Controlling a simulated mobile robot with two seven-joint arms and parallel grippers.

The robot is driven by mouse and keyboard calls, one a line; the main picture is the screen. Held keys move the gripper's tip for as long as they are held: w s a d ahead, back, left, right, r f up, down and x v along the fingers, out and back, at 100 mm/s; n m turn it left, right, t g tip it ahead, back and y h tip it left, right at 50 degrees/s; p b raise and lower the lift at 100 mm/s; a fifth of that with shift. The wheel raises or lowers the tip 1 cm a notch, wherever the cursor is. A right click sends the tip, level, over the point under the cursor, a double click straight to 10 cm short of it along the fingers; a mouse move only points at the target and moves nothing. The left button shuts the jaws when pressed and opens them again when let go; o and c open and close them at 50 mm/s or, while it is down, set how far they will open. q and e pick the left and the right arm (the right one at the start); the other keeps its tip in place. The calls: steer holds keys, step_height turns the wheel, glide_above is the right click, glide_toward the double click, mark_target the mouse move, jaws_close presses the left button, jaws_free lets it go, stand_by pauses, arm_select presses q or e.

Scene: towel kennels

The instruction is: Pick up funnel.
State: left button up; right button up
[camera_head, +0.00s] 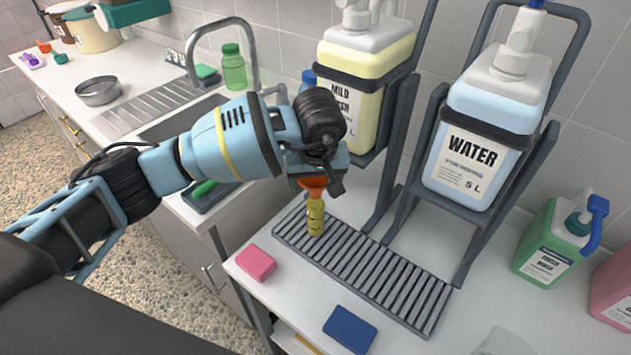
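An orange funnel (313,183) shows just under my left gripper (318,178), its wide part uppermost. Below it is a narrow yellow piece (316,217) standing upright at the left end of the grey slatted rack; the funnel's lower part appears to sit in its top. My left gripper points down at the funnel, with its fingertips at the funnel's rim. The gripper body hides part of the rim, so I cannot tell whether the fingers are closed on it. My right gripper is out of view.
The slatted rack (370,272) lies on the white counter. Behind it, tilted stands hold a yellow soap jug (365,100) and a WATER jug (485,130). A pink sponge (256,263) and a blue sponge (350,329) lie in front. A green jug (553,240) stands right. The sink tap (222,25) is behind my arm.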

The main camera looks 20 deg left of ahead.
mark_target(315, 186)
arm_select(q)
steer(key=c, duration=0.6)
steer(key=shift+c, duration=0.2)
steer(key=shift+r, duration=0.1)
steer(key=shift+r, duration=0.5)
step_height(315, 186, up, 3)
steer(key=shift+f, duration=0.2)
steer(key=s+a+r, duration=0.1)
steer(key=s+a, duration=0.1)
steer(key=s, duration=1.4)
steer(key=shift+a+b, duration=0.15)
steer(key=shift+b, duration=0.3)
